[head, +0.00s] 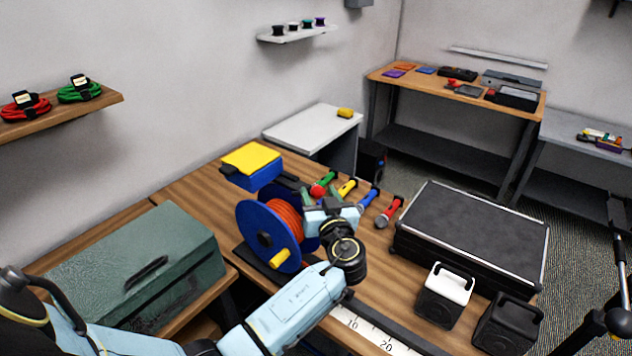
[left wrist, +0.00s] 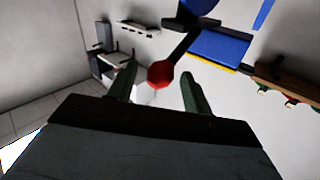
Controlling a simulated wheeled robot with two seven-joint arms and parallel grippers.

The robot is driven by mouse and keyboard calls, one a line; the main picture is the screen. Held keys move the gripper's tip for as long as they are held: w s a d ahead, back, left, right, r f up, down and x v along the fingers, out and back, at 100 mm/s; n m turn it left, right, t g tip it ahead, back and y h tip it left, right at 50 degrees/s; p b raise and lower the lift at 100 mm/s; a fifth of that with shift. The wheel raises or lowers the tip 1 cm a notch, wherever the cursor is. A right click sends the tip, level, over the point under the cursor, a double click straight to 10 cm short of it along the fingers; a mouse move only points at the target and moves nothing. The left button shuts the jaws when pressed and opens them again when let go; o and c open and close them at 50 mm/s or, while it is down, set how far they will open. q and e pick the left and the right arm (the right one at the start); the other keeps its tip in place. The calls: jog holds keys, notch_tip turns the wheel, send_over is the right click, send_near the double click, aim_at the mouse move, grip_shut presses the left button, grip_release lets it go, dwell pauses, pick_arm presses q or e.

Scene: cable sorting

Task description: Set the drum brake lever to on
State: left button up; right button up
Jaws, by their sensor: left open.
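The cable drum (head: 253,232) has blue flanges, orange cable and a yellow handle, and stands on the wooden bench. My left gripper (head: 328,197) is beside the drum's right side in the head view, pointing away. In the left wrist view, a red knob (left wrist: 160,74) on a dark bar (left wrist: 183,44), which looks like the brake lever, lies between the open fingers of my left gripper (left wrist: 159,68). I cannot tell whether the fingers touch it. In the head view the lever cannot be told apart from the gripper and tools around it. My right gripper is not in view.
A yellow-topped blue box (head: 252,176) stands behind the drum. Several coloured-handled tools (head: 369,197) lie just beyond the gripper. A black flat case (head: 474,233) is to the right, a green toolbox (head: 139,262) to the left. A white-topped speaker-like box (head: 445,294) stands in front.

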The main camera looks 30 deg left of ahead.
pick_arm(q)
jog(key=shift+x, duration=1.7)
grip_shut()
